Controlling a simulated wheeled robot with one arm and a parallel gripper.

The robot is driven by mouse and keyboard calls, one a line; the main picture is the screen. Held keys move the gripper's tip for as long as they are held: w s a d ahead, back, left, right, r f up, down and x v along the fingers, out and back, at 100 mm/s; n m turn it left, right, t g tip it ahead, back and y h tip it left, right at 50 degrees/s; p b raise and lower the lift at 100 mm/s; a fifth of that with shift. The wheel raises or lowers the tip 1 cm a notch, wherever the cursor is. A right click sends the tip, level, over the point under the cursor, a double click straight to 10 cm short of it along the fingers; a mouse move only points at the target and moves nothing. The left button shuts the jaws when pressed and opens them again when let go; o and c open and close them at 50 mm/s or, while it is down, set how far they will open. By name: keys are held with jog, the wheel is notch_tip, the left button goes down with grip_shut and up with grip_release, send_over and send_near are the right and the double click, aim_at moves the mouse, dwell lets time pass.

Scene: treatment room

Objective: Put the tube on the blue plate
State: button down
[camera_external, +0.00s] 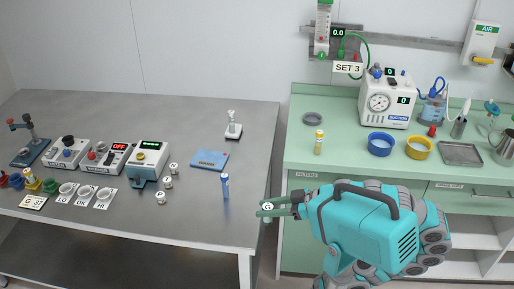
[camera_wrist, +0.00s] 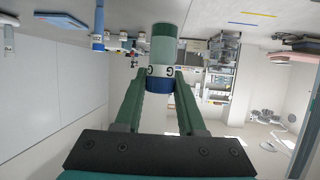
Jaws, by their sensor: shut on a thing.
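My gripper (camera_external: 268,207) is beyond the right edge of the grey table, in the gap before the green counter. Its green fingers are shut on a short tube-like container (camera_wrist: 164,50) with a pale green part, a white band marked G and a dark blue end. The fingers mostly hide it in the external view. The flat blue plate (camera_external: 209,159) lies on the table, left of and beyond my gripper, and appears empty. A slim blue tube (camera_external: 225,186) with a pale label stands upright near the table's right edge, between plate and gripper; it also shows in the wrist view (camera_wrist: 98,30).
Several devices and small weights stand on the left of the grey table (camera_external: 120,222). A small white stand (camera_external: 233,131) is behind the plate.

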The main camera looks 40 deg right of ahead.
aim_at(267, 206)
notch_tip(267, 206, up, 4)
jog(key=shift+w+f, duration=0.1)
jog(key=shift+f, duration=0.1)
jog(key=w+d+m+h+b, duration=0.15)
jog(key=w+d, duration=0.25)
jog(key=w, duration=0.9)
jog(key=w+d+n+b, duration=0.15)
jog(key=w+d, duration=0.35)
jog(key=w, duration=0.9)
jog(key=shift+f+m, duration=0.5)
jog(key=shift+f, duration=2.2)
jog(key=shift+t+y, duration=0.25)
jog(key=shift+t, duration=0.05)
jog(key=shift+w+a+f+p, duration=0.1)
jog(key=shift+w+a+f, duration=0.6)
jog(key=shift+w, duration=1.85)
jog(key=shift+w+a+f+p, duration=0.25)
jog(key=shift+w+f, duration=0.7)
jog(key=shift+w, duration=1.65)
jog(key=shift+w+a+f, duration=0.55)
jog(key=shift+w+f, duration=0.3)
jog(key=shift+w, duration=1.7)
